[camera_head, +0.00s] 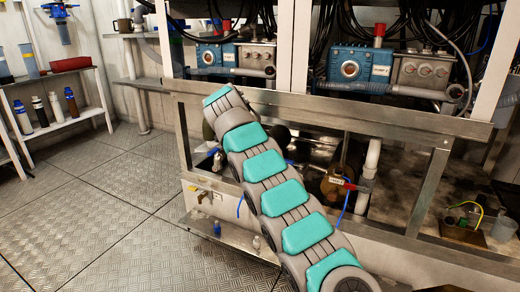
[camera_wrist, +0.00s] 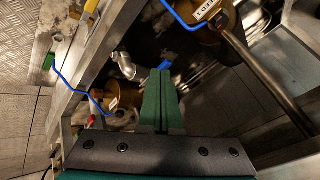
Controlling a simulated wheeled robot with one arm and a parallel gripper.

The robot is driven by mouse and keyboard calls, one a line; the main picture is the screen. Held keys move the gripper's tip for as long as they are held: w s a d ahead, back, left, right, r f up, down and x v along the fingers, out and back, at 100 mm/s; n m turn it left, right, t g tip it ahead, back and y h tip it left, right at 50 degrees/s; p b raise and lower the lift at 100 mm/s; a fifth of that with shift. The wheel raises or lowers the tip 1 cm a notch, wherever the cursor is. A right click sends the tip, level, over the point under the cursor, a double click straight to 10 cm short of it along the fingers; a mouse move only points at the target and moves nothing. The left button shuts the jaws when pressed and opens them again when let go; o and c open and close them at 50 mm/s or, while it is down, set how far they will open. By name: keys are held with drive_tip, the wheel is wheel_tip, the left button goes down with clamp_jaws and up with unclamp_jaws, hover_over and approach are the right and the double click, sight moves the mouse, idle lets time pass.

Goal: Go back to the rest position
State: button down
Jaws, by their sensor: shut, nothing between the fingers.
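My gripper (camera_wrist: 159,76) shows in the wrist view as two green fingers side by side, shut with nothing between them. A blue piece, perhaps a valve handle, shows just beyond the fingertips; I cannot tell whether they touch it. In the head view my arm, grey with teal pads, reaches up and left across the front of the metal frame (camera_head: 300,106). My gripper is hidden behind the arm in that view.
Blue pumps (camera_head: 216,57) stand on the frame's upper level. Pipes, a red-handled valve (camera_head: 350,185) and blue tubing (camera_wrist: 180,18) lie low inside the frame. A shelf with bottles (camera_head: 55,107) stands at left. The metal floor (camera_head: 95,200) between is clear.

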drive_tip(key=s+d+r+n+g+h, duration=0.15)
drive_tip(key=s+d+r+n, duration=0.25)
drive_tip(key=s+d, duration=0.6)
drive_tip(key=s+d+n+g+y, duration=0.1)
drive_tip(key=s+d+n+g, duration=0.15)
drive_tip(key=s, duration=0.65)
drive_tip(key=s+d+n+g+y, duration=0.15)
drive_tip(key=s+d, duration=0.25)
drive_tip(key=s, duration=0.4)
drive_tip(key=s+a+f+n+g+y, duration=0.1)
drive_tip(key=s+a+f+n, duration=0.2)
drive_tip(key=s, duration=0.9)
drive_tip(key=s+a+f+n+y, duration=0.1)
drive_tip(key=s+f+n+y, duration=0.3)
drive_tip(key=s, duration=0.7)
drive_tip(key=s+a+f+n+g+h, duration=0.15)
drive_tip(key=s+f, duration=0.45)
drive_tip(key=s, duration=0.6)
drive_tip(key=s+p+v, duration=0.2)
drive_tip(key=p+v, duration=1)
drive_tip(key=p, duration=0.1)
drive_tip(key=shift+s+r+n+t, duration=0.35)
drive_tip(key=shift+s+r, duration=0.1)
drive_tip(key=shift+r, duration=0.25)
drive_tip(key=shift+a, duration=0.15)
